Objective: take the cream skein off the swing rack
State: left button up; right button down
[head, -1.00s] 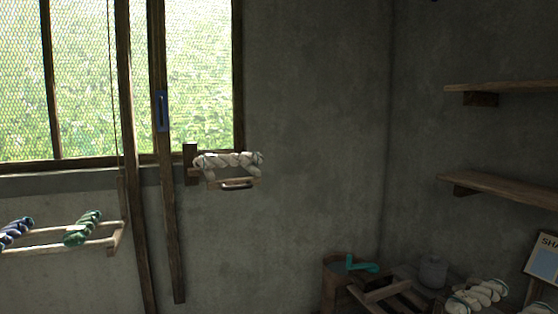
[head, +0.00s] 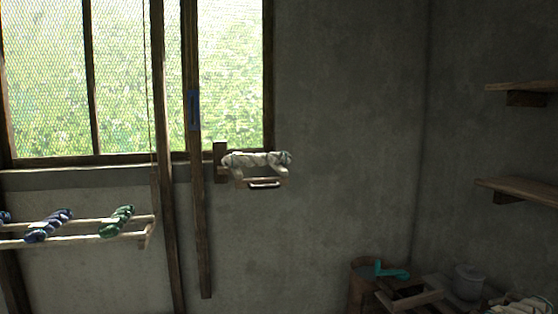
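The cream skein (head: 256,160) hangs over the small wooden swing rack (head: 238,179), which is fixed by a dark bracket to the wall just right of the window. A curved handle (head: 264,185) shows at the front of the rack, below the skein. Neither of my grippers is in the head view.
A wooden rack (head: 75,236) at left carries blue and green skeins. Dark upright posts (head: 170,230) stand between it and the swing rack. At lower right are a brown bucket (head: 364,287), a teal item, a grey pot (head: 468,281) and more pale skeins. Shelves (head: 520,190) stick out at right.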

aim_at(236, 159)
jog(key=i+j, duration=0.35)
jog(key=j, duration=0.2)
jog(key=z, duration=1.2)
